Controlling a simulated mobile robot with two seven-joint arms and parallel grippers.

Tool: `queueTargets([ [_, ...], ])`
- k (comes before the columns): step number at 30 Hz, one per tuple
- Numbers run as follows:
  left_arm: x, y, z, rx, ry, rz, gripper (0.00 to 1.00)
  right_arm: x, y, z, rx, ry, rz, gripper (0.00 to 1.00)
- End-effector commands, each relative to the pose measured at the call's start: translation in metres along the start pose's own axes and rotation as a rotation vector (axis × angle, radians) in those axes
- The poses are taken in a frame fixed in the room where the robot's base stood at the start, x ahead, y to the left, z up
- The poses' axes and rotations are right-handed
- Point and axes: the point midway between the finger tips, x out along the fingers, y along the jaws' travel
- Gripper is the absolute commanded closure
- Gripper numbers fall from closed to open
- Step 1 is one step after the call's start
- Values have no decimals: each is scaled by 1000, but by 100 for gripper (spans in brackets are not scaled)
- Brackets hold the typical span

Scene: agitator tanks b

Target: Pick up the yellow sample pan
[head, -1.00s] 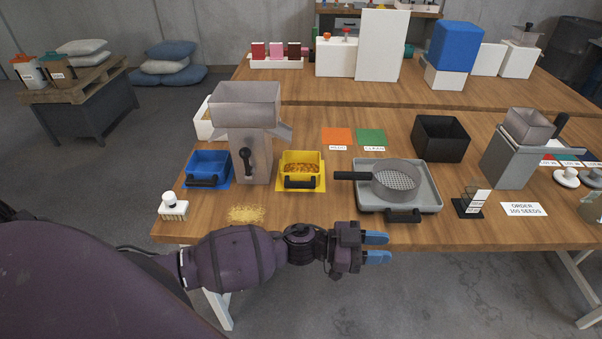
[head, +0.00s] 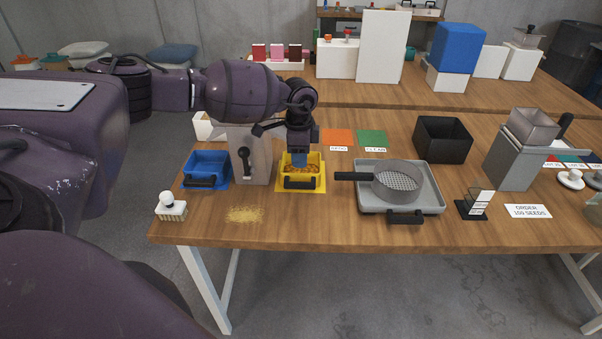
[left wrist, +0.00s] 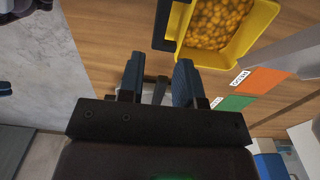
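The yellow sample pan (head: 316,183) stands on the wooden table, holding orange-yellow grains, with a black handle (head: 301,183) on its near side. My left gripper (head: 300,160) points down over the pan's back part in the head view, its blue fingertips overlapping the pan there. In the left wrist view its two fingers (left wrist: 158,82) are apart with nothing between them. The pan (left wrist: 262,22) and its handle (left wrist: 170,25) lie beyond the fingertips there, toward the upper right. I see no contact. My right gripper is not in view.
A blue pan (head: 208,163) and a grey machine (head: 252,150) stand left of the yellow pan. A grey tray (head: 430,195) with a round sieve (head: 397,180) is to its right. Orange (head: 336,136) and green (head: 371,137) cards lie behind. Loose grain (head: 245,214) lies in front.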

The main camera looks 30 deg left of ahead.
Motion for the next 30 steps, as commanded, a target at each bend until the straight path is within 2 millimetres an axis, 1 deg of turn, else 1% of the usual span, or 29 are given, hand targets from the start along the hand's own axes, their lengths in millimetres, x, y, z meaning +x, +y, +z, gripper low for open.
queueTargets([
  [2,0,-4,4,-16,-18,-9,68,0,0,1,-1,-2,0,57],
  [5,8,-4,5,-20,-21,-11,68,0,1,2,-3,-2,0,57],
  [12,42,-3,5,-19,-19,-8,68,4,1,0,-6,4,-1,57],
  [15,51,-4,5,-19,-17,-10,68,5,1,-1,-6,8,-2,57],
  [20,58,-3,4,-17,-16,-10,68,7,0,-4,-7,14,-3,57],
  [23,69,-2,3,-16,-16,-9,68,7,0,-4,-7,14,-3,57],
  [30,102,-1,3,-17,-18,-8,68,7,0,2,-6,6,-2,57],
])
